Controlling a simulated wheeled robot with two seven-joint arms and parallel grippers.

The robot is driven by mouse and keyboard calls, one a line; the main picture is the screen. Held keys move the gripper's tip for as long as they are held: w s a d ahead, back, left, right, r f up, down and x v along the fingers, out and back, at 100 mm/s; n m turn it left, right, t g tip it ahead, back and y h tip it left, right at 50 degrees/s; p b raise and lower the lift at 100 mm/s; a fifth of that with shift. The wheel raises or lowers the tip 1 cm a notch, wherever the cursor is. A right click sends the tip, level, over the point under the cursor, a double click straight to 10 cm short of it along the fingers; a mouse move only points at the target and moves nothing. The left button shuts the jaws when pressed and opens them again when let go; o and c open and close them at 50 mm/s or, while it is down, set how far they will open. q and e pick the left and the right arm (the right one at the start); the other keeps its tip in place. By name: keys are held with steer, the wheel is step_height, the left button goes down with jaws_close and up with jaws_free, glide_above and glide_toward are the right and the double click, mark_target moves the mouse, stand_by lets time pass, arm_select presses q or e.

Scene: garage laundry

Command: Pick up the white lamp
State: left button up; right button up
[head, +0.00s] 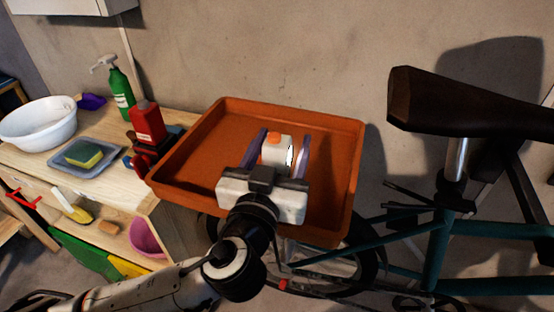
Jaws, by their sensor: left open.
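A small white object with an orange top, which looks like the white lamp (276,156), is in the orange tray (190,146). My left gripper (284,136) reaches over the tray from the near side. Its two purple-grey fingers are open, one to the left and one to the right of the white lamp. I cannot tell whether either finger touches it. The gripper's body hides the lamp's near, lower part. My right gripper is not in view.
A wooden bench (60,190) on the left holds a white basin (38,122), a green pump bottle (121,88), a red bottle (147,122) and a sponge (83,153) on a grey tray. A bicycle with a dark saddle (460,103) stands close on the right.

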arm_select(q)
steer(key=c, duration=1.2)
